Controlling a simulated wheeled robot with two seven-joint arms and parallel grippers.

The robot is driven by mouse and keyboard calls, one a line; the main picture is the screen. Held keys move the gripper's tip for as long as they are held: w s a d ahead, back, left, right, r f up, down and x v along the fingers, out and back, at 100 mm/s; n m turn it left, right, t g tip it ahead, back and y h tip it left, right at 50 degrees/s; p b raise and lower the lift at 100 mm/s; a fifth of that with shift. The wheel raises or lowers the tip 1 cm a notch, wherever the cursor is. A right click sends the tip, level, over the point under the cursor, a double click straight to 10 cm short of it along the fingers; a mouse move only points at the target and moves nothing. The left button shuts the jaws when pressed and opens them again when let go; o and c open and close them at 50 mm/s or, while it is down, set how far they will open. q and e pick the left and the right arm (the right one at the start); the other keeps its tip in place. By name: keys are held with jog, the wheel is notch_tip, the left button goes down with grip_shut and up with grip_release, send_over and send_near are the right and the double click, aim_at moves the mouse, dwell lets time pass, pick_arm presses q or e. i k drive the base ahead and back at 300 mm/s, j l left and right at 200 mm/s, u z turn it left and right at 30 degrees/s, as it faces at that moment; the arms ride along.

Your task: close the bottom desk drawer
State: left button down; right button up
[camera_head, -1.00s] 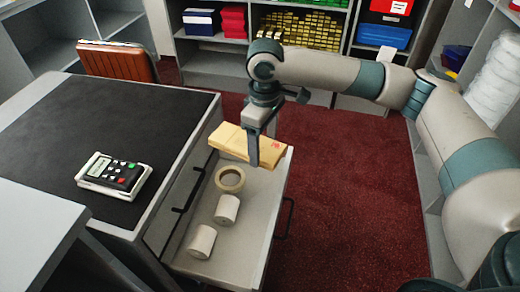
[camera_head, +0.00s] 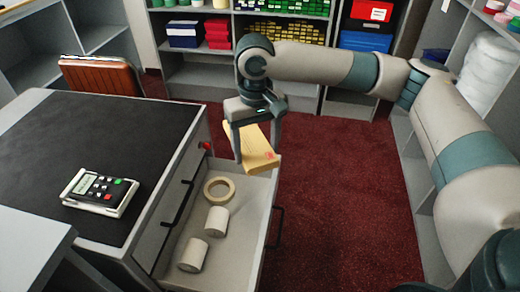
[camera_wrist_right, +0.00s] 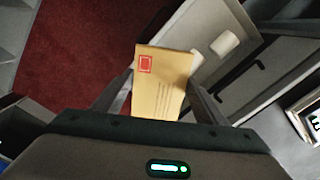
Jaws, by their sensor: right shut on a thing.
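The open desk drawer (camera_head: 236,245) extends right from the dark-topped desk (camera_head: 115,130), below a closed drawer front with a dark handle (camera_head: 180,200). Its own dark handle (camera_head: 278,228) is on its right front. In the drawer lie a tan tape ring (camera_head: 219,189) and two white rolls (camera_head: 217,219) (camera_head: 193,254). My right gripper (camera_head: 256,142) is at the drawer's far end, shut on a yellow envelope bundle (camera_head: 262,158). In the right wrist view the bundle (camera_wrist_right: 162,85) sits between the fingers, its red stamp showing. Whether it touches the drawer is unclear. My left gripper is not in view.
A calculator-like device (camera_head: 100,192) lies on the desk. A brown chair (camera_head: 100,78) stands behind it. Shelves with boxes (camera_head: 185,33) line the back, and another shelf stands at right. The red carpet (camera_head: 335,200) right of the drawer is clear.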

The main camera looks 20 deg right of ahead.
aim_at(233, 262)
jog(key=k+j, duration=0.2)
jog(key=k, duration=0.2)
jog(key=k+j, duration=0.2)
jog(key=k, duration=0.25)
jog(key=k+j, duration=0.2)
jog(key=k, duration=0.2)
jog(key=z, duration=1.65)
